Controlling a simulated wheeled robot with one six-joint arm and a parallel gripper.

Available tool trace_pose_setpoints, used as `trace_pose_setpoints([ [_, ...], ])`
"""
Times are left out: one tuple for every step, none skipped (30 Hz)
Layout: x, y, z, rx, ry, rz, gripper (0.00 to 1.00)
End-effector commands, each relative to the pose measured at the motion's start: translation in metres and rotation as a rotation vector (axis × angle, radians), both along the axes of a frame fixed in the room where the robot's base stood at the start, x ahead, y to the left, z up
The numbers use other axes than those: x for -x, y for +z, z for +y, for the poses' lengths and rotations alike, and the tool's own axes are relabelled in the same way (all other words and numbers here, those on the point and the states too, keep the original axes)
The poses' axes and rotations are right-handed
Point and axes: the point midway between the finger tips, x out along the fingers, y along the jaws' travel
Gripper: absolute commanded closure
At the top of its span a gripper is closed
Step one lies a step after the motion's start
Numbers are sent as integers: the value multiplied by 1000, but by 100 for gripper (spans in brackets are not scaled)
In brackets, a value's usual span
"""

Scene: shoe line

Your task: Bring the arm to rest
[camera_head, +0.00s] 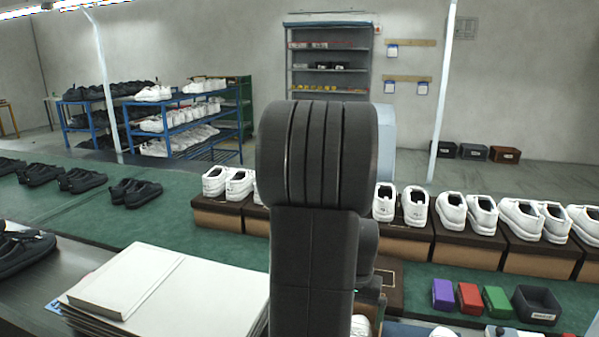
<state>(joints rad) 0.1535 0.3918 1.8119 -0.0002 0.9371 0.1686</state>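My own arm (318,200) stands upright in the middle of the camera_head view, dark grey and close to the camera. It hides part of the bench behind it. My gripper does not show in this view, so I cannot see its fingers or whether it holds anything.
White shoes (481,214) stand in pairs on brown boxes (458,243) along the green bench (400,300). A stack of white boards (165,285) is close at left. Black shoes (135,191) sit further left. Purple, red and green blocks (469,297) and a black bin (537,305) are at right.

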Motion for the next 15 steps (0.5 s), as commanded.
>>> trace_pose_setpoints([
  [0, 12, 0, 0, 0, -1, 0],
  [0, 16, 0, 0, 0, 0, 0],
  [0, 20, 0, 0, 0, 0, 0],
  [0, 23, 0, 0, 0, 0, 0],
  [0, 26, 0, 0, 0, 0, 0],
  [0, 29, 0, 0, 0, 1, 0],
  [0, 31, 0, 0, 0, 1, 0],
  [0, 33, 0, 0, 0, 1, 0],
  [0, 36, 0, 0, 0, 1, 0],
  [0, 37, 0, 0, 0, 1, 0],
  [0, 38, 0, 0, 0, 1, 0],
  [0, 39, 0, 0, 0, 1, 0],
  [0, 40, 0, 0, 0, 1, 0],
  [0, 40, 0, 0, 0, 1, 0],
  [0, 41, 0, 0, 0, 1, 0],
])
